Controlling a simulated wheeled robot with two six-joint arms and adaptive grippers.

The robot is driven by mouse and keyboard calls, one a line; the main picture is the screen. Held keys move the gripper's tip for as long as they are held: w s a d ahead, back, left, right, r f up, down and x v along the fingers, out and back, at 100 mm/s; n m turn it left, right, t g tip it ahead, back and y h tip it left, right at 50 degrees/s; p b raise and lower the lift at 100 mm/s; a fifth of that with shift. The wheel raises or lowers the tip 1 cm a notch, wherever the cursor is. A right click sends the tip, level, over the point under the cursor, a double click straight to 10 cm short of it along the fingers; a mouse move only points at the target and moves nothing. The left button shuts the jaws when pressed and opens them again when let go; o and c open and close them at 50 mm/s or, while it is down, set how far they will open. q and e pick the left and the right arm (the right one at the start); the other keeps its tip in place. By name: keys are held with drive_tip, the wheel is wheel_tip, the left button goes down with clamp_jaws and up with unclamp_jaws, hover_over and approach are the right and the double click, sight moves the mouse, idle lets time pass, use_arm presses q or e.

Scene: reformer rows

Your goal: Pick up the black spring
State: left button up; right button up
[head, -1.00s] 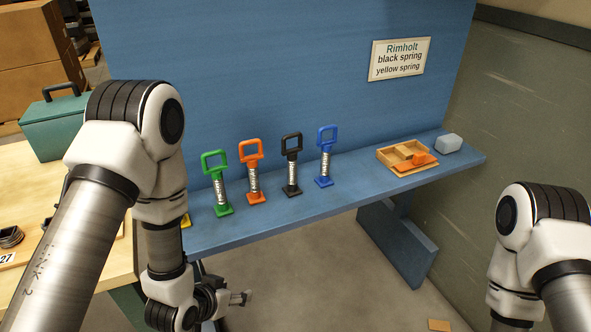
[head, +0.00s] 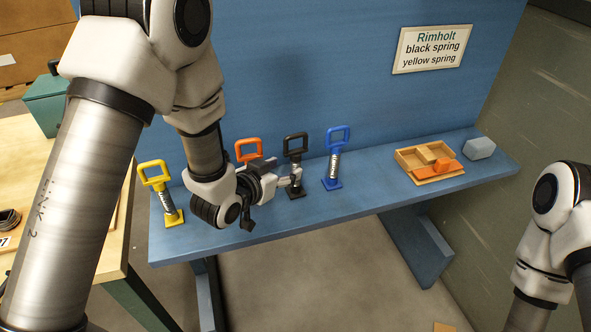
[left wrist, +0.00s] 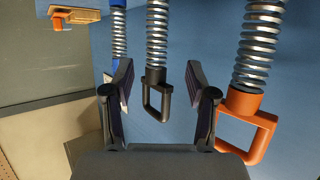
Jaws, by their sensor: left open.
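The black spring (head: 295,143) stands upright on the blue shelf, between the orange spring and the blue spring. Its square handle shows above my left gripper (head: 292,180), which hides part of its coil. In the left wrist view the picture is upside down, and the black spring (left wrist: 157,76) with its handle lies between the two spread fingers of my left gripper (left wrist: 159,80). The fingers are open on either side of it, and I see no clear contact. My right arm shows at the right edge, but its gripper is out of view.
The orange spring (head: 248,149) and blue spring (head: 334,160) stand close on either side. A yellow spring (head: 161,190) stands at the shelf's left end. A wooden tray (head: 430,158) and grey block (head: 479,148) are at the right. A sign (head: 432,49) hangs behind.

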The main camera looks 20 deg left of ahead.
sight(292, 165)
use_arm(q)
drive_tip(key=x, duration=0.3)
drive_tip(key=p+x, duration=0.1)
drive_tip(key=x, duration=0.1)
drive_tip(key=shift+w+d, duration=0.25)
drive_tip(key=shift+d, duration=0.15)
drive_tip(key=shift+s+a, duration=0.15)
drive_tip(key=shift+a, duration=0.05)
drive_tip(key=shift+s, duration=0.1)
drive_tip(key=shift+c, duration=1.4)
drive_tip(key=shift+d, duration=0.1)
clamp_jaws()
use_arm(e)
drive_tip(key=shift+w+d+r, duration=0.15)
drive_tip(key=shift+w+r, duration=0.15)
drive_tip(key=shift+r, duration=0.2)
